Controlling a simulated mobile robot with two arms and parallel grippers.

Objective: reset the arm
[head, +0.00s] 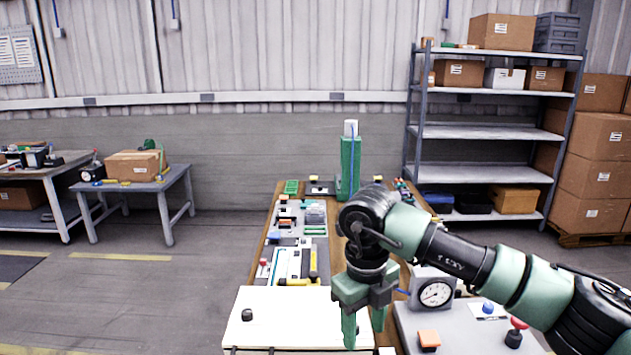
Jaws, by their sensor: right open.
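My right arm comes in from the lower right of the head view. Its green gripper (363,325) points down over the right part of the white panel (282,318) at the front of the bench. The gripper is open, and I see nothing between its fingers. The fingertips overlap the panel's right side in the picture; I cannot tell how high above it they are. My left gripper is not in view.
A round gauge (435,293), an orange block (429,340) and a red knob (516,333) stand right of the gripper. A green column (349,165) rises at the bench's far end. Tools lie along the bench. A black knob (247,314) sits on the panel's left.

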